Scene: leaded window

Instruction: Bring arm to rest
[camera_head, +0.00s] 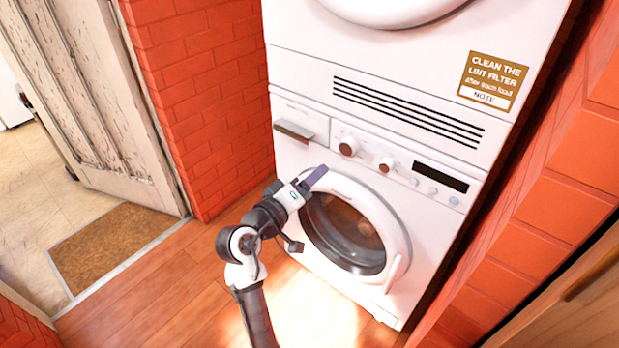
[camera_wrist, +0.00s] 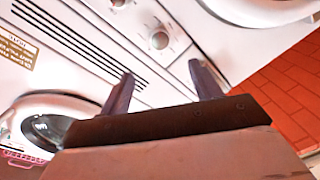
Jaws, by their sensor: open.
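My arm rises from the bottom of the head view, and my gripper (camera_head: 316,176) is in front of the white washing machine (camera_head: 300,160), near the top of its round door (camera_head: 398,232). In the wrist view my gripper (camera_wrist: 162,88) shows two purple-grey fingers spread apart with nothing between them. Beyond the fingers is the white machine front. I cannot tell from the head view exactly how far the fingers are from the machine.
A second white machine (camera_head: 300,35) is stacked above, with a lint filter note (camera_head: 492,80). Red brick walls (camera_head: 205,90) stand on both sides. A worn door (camera_head: 100,90) and a brown mat (camera_head: 120,250) are at left. The wooden floor (camera_head: 160,300) is clear there.

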